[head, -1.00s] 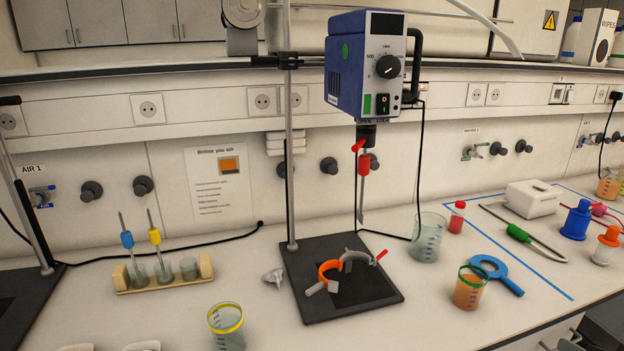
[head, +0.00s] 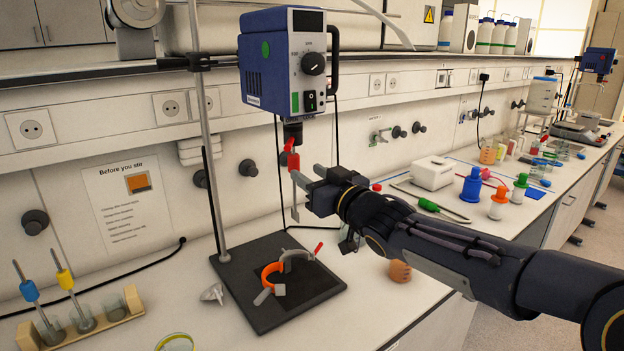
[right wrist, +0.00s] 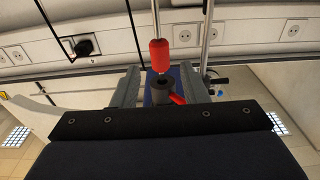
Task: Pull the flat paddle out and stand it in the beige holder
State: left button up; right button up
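The flat paddle (head: 294,208) hangs upright under the blue overhead stirrer (head: 280,65), its red grip (head: 293,163) just below the dark chuck (head: 292,131) with a red lever. My right gripper (head: 308,177) is open beside the paddle at the level of the red grip. In the right wrist view, the red grip (right wrist: 158,56) and chuck (right wrist: 167,90) show between the two spread fingers, with gaps at the sides. The beige holder (head: 133,299) stands at the lower left with a blue-topped and a yellow-topped rod; its right cup (head: 113,307) looks empty. My left gripper is out of view.
A metal stand pole (head: 205,130) rises left of the paddle. A small grey metal piece (head: 212,293) lies between base and holder.

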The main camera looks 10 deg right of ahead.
aim_at(297, 166)
jog(key=shift+p+x, duration=0.9)
jog(key=shift+x, duration=2.5)
grip_shut()
